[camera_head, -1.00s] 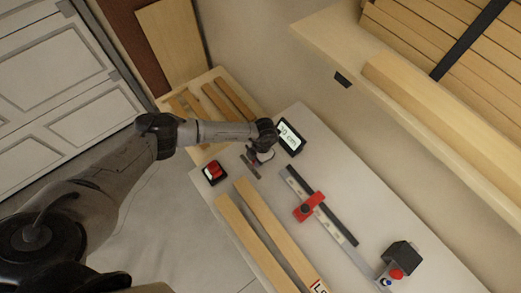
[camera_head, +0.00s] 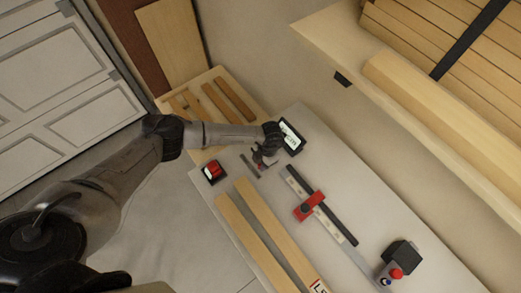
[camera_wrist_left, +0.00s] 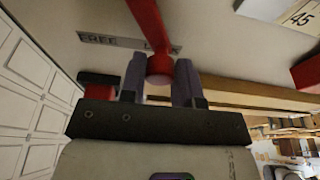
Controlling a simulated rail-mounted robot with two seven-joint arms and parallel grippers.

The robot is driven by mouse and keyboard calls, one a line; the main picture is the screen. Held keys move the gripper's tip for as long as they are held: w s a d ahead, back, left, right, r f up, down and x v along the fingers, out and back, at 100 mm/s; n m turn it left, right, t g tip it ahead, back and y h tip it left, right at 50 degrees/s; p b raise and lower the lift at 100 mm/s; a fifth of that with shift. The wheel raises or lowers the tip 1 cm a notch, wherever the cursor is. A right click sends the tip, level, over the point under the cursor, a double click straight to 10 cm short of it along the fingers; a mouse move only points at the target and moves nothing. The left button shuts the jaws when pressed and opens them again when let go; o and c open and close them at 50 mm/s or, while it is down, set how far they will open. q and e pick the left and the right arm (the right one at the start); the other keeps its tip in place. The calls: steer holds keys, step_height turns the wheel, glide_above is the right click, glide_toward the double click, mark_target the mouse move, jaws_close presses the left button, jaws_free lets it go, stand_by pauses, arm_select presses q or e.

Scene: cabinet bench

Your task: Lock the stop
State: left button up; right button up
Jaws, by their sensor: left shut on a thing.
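In the left wrist view, my left gripper (camera_wrist_left: 160,80) is shut on the round knob of a red lever (camera_wrist_left: 150,24). The lever crosses in front of a grey label plate (camera_wrist_left: 98,39) reading "FREE"; the second word is mostly hidden behind the lever. In the head view, my left gripper (camera_head: 262,161) is low over the bench, beside the display, and hides most of the lever. A red stop block (camera_head: 308,206) with a dark knob sits on the scale rail, right of the gripper. My right gripper is not in view.
A black-framed display (camera_head: 290,137) stands just behind the gripper. A red switch (camera_head: 213,172) is to its left. Wooden strips (camera_head: 270,228) lie at the front, and a dark box (camera_head: 402,255) with red and blue buttons is at lower right.

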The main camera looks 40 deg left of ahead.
arm_select(q)
steer(key=shift+d, duration=0.2)
stand_by(0.5)
steer(key=shift+d, duration=0.25)
steer(key=o, duration=0.7)
steer(key=shift+w, duration=0.1)
steer(key=p+v, duration=0.2)
steer(key=v, duration=0.1)
steer(key=s+p+v, duration=0.1)
steer(key=p+v, duration=0.1)
steer(key=p, duration=0.1)
steer(key=s+p+v, duration=0.1)
steer(key=p+v, duration=0.1)
steer(key=v, duration=0.1)
steer(key=shift+w+a+r, duration=0.1)
steer(key=shift+a+r, duration=0.2)
steer(key=shift+r, duration=0.3)
